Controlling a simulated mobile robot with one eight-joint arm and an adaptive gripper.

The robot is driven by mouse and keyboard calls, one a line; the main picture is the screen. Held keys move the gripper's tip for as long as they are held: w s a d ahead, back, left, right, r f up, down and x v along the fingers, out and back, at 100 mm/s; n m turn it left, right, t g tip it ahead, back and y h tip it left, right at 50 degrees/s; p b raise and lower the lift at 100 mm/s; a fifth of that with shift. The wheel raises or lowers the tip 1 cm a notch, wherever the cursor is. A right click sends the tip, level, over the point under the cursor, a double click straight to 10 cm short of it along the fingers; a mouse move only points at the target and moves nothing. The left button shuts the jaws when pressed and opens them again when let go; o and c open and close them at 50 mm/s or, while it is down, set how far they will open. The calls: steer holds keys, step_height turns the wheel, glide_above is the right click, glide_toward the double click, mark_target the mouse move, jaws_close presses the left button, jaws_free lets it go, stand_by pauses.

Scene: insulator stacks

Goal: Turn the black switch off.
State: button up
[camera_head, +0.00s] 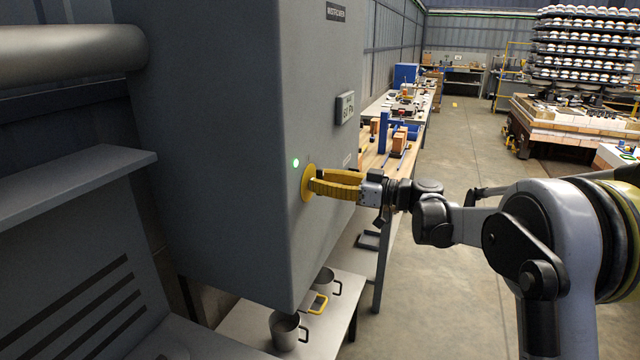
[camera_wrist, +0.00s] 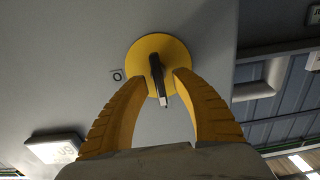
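The black switch (camera_wrist: 158,80) is a narrow handle on a round yellow plate (camera_wrist: 178,50), mounted on the side of a large grey cabinet (camera_head: 230,130). In the head view the yellow plate (camera_head: 308,183) shows beside a lit green lamp (camera_head: 295,162), and the handle is mostly hidden by the fingers. My gripper (camera_wrist: 156,78) is open, its two yellow fingers on either side of the handle. A gap shows between the fingertips and the handle; contact is not clear.
A display box (camera_head: 345,107) sticks out of the cabinet above the switch. Below stands a small table with metal pots (camera_head: 287,330). A long workbench (camera_head: 405,150) with tools runs behind.

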steer(key=shift+a, duration=0.15)
jaws_close()
stand_by(0.4)
steer(key=m, duration=0.2)
steer(key=m+p, duration=0.1)
steer(key=m, duration=0.3)
steer(key=shift+w, duration=0.35)
steer(key=m, duration=0.6)
steer(key=shift+w+d+f+m+p, duration=0.2)
steer(key=shift+d+f+m+p, duration=0.05)
steer(key=shift+f+m+p, duration=0.15)
steer(key=shift+f+m, duration=0.15)
steer(key=shift+m, duration=1.1)
steer(key=shift+f+m, duration=0.1)
steer(key=shift+m, duration=1.15)
